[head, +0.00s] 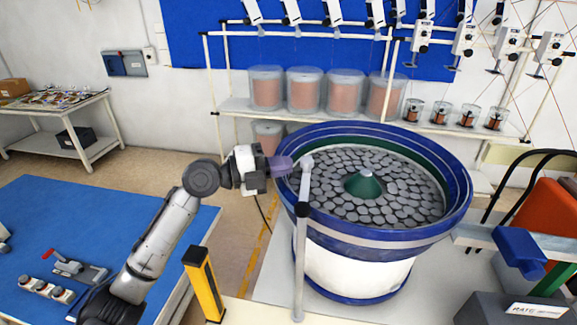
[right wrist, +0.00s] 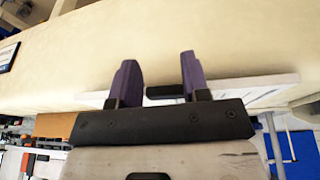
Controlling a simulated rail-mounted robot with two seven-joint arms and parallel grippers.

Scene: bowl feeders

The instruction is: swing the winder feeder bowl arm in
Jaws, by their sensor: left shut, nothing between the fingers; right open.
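The winder feeder bowl (head: 451,207) is a blue-rimmed round bowl on a white base, filled with flat grey discs around a green cone (head: 364,185). The bowl arm (head: 300,250) shows as a pale grey post at the bowl's left front, with its rounded upper end over the bowl's left rim. My left gripper (head: 288,166), with purple fingers, is shut with nothing held. Its tips are close beside the arm's upper end; I cannot tell whether they touch. My right gripper (right wrist: 156,80) is open and empty in the right wrist view.
A yellow-and-black post (head: 203,285) stands left of the bowl. A blue-topped table (head: 60,215) with switches and a red-handled clamp is at left. Behind the bowl is a rack with copper spools (head: 305,90). An orange object (head: 553,215) and blue fixture (head: 519,250) stand at right.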

